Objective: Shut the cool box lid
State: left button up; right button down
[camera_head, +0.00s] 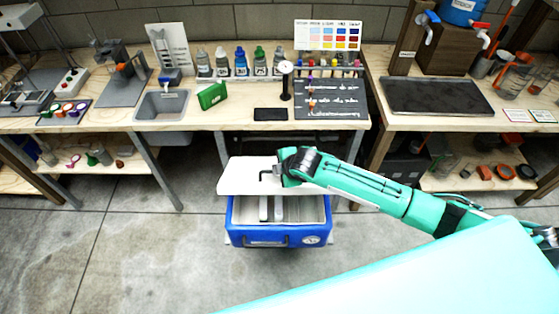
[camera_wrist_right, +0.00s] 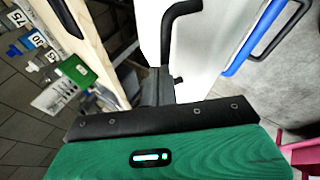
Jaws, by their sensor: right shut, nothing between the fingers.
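The blue cool box (camera_head: 265,240) stands on the floor in front of the middle bench in the head view. Its white lid (camera_head: 245,178) is partly raised at the back, and the white inside of the box shows below it. My right gripper (camera_head: 268,177) is shut and empty at the lid's face, near its middle. In the right wrist view the white lid (camera_wrist_right: 205,60) lies just beyond the gripper, and a blue edge of the box (camera_wrist_right: 255,38) shows at upper right. I cannot tell whether the gripper touches the lid. My left gripper is not in view.
The middle bench (camera_head: 230,118) stands just behind the cool box, with bottles, a green box (camera_head: 212,96) and a sink (camera_head: 162,104) on top. Another bench (camera_head: 440,117) stands at the right. The concrete floor left of the box is clear.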

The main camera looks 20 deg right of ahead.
aim_at(279, 191)
jog(key=shift+n+t, duration=0.3)
jog(key=shift+t, duration=0.6)
jog(key=s+f+b, duration=0.1)
jog(key=s+f, duration=0.1)
jog(key=s+a+f, duration=0.1)
jog(key=s+f, duration=0.1)
jog(key=f, duration=0.1)
jog(key=shift+s+a+f+b, duration=0.15)
jog(key=shift+s+f+b, duration=0.15)
jog(key=shift+b, duration=0.1)
jog(key=shift+h, duration=0.3)
jog(key=shift+s+a+f+b, duration=0.2)
jog(key=shift+s+f+b, duration=0.45)
jog(key=shift+f, duration=0.85)
jog(key=shift+s+a+f+b, duration=0.25)
jog(key=shift+s+f, duration=0.6)
jog(key=shift+f, duration=0.65)
jog(key=shift+s+a+f+b, duration=0.15)
jog(key=shift+s+f+b, duration=0.5)
jog(key=shift+f, duration=0.85)
